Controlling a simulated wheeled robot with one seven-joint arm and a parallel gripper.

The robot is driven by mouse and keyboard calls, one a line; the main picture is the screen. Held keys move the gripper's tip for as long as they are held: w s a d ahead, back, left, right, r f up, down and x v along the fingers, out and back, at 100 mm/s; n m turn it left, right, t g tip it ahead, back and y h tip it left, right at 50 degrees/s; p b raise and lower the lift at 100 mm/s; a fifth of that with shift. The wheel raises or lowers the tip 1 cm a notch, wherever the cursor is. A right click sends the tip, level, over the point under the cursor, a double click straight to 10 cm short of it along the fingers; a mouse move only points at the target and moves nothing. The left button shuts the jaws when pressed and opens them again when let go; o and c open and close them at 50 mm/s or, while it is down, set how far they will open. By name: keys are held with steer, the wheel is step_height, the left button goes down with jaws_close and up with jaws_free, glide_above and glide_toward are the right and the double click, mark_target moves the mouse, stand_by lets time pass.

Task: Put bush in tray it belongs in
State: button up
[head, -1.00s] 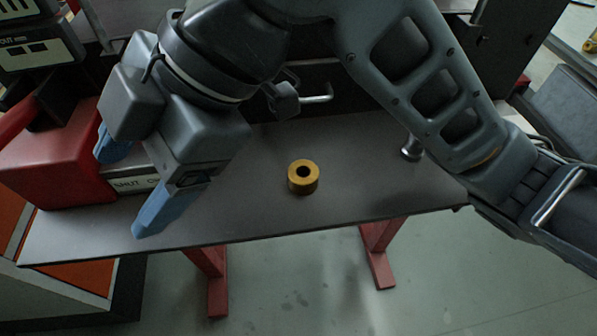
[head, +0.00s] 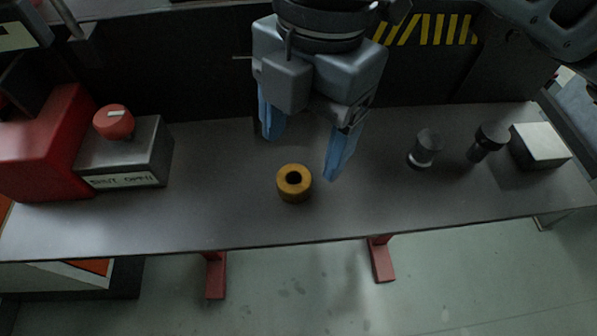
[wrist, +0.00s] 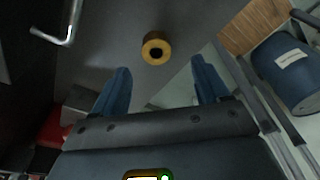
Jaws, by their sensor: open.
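The bush is a short yellow-brown ring with a dark centre hole (head: 294,184), standing on the grey bench top (head: 225,220). In the wrist view the bush (wrist: 156,49) lies ahead of the fingertips, roughly between their lines. My gripper (head: 302,158) is open and empty, with two blue fingers. In the head view it is above and behind the bush, apart from it. In the wrist view its fingers (wrist: 160,78) are spread wide. I cannot make out a tray for the bush in these frames.
A grey box with a red knob (head: 114,122) and a red block (head: 45,150) stand at left. At right are a metal cylindrical part (head: 426,148), a dark knobbed part (head: 489,141) and a white-topped block (head: 541,145). The bench front is clear.

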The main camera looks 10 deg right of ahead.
mark_target(295, 170)
steer(key=shift+s+a+f+p, duration=0.1)
steer(key=shift+a+f+p, duration=0.15)
steer(key=shift+f, duration=1.35)
steer(key=shift+a+f+p, duration=0.1)
steer(key=shift+a+f, duration=0.2)
steer(key=shift+f, duration=1.25)
steer(key=shift+c, duration=0.4)
jaws_close()
steer(key=shift+r, duration=0.1)
